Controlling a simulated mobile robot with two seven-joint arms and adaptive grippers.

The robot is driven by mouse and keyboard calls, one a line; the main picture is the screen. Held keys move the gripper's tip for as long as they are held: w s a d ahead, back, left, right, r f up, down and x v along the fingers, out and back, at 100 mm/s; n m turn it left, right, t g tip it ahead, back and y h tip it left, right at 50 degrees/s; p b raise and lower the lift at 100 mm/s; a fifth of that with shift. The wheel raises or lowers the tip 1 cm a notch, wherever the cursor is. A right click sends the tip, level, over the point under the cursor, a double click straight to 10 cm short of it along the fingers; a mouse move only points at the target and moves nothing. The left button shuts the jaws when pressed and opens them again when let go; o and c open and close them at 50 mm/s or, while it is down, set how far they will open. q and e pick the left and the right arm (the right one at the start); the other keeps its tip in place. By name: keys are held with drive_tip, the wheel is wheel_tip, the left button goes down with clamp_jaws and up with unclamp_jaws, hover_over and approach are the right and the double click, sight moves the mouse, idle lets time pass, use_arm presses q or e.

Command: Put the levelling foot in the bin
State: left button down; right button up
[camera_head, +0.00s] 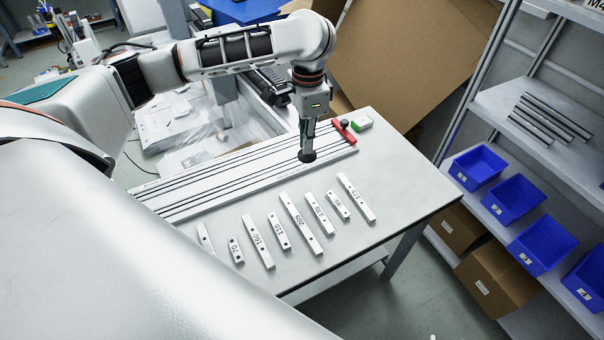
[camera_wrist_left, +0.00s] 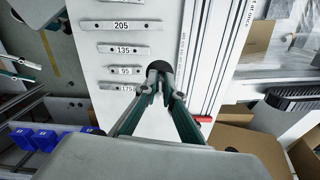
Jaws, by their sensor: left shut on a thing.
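The levelling foot (camera_head: 307,156) shows as a round black disc at the tips of my left gripper (camera_head: 306,143), in the middle of the head view. In the left wrist view the black disc (camera_wrist_left: 161,67) sits just beyond the fingertips (camera_wrist_left: 161,88). My left gripper is shut on the foot; the part between the fingers is mostly hidden. The foot is over the table near the edge of the grey rail plate; I cannot tell whether it touches. Several blue bins (camera_head: 512,199) stand on the shelf at the right. My right gripper is not in view.
Numbered metal bars (camera_head: 301,224) lie in a row on the table (camera_head: 400,190). A large cardboard sheet (camera_head: 400,60) stands behind. A floor gap separates table and shelf.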

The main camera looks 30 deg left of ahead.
use_arm(q)
wheel_tip(320, 180, down, 9)
drive_tip(key=b, duration=0.3)
wheel_tip(320, 180, down, 4)
drive_tip(key=shift+r+b, duration=0.1)
drive_tip(key=shift+b, duration=0.65)
drive_tip(key=c, duration=2.2)
unclamp_jaws()
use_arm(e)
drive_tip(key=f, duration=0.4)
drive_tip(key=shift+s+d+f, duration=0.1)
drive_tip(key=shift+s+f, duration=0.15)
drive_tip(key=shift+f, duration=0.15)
